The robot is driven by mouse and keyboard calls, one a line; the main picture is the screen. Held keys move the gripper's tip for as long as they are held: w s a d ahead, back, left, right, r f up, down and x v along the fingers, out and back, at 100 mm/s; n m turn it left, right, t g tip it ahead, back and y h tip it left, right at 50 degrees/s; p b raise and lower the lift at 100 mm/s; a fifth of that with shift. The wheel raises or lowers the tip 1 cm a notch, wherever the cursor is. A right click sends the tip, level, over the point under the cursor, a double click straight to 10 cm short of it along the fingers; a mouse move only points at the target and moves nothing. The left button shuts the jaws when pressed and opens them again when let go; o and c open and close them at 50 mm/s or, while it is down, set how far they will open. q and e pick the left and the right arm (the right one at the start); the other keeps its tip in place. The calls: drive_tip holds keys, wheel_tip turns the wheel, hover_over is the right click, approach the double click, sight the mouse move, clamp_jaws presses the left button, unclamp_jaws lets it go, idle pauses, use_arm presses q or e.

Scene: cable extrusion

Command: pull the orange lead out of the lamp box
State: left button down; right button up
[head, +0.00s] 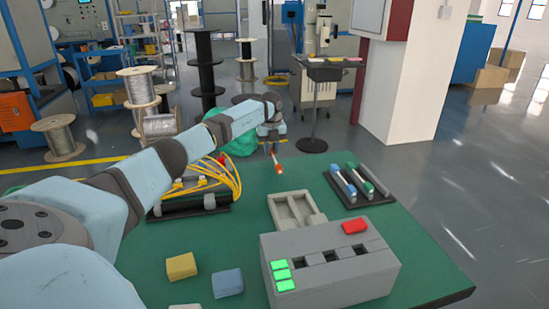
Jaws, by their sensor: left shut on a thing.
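The lamp box (330,277) is a grey block at the front of the green table. It has green lit lamps (281,276) on its left, a red button (355,226) and dark sockets on top. My left gripper (274,151) is at the table's far edge, well behind the box, pointing down. It is shut on a small orange plug, seemingly the orange lead (279,168), which hangs below the fingers, apart from the box. No cable between plug and box can be made out. My right gripper is not in view.
A grey open tray (297,211) stands behind the box. A black rack with yellow cables (200,183) is at the left, partly near my arm. A dark tray (359,186) with blue and green pieces lies right. Yellow (181,266) and blue (227,283) blocks lie front left.

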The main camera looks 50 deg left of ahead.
use_arm(q)
drive_tip(key=shift+w+a, duration=0.2)
drive_tip(key=shift+a, duration=0.1)
drive_tip(key=shift+w+a, duration=0.1)
drive_tip(key=shift+a, duration=0.1)
drive_tip(key=shift+w+a+b, duration=0.4)
drive_tip(key=shift+w+a, duration=0.05)
drive_tip(key=shift+a, duration=0.35)
drive_tip(key=shift+w+a+b, duration=0.35)
drive_tip(key=shift+w+a, duration=0.1)
drive_tip(key=shift+a, duration=0.35)
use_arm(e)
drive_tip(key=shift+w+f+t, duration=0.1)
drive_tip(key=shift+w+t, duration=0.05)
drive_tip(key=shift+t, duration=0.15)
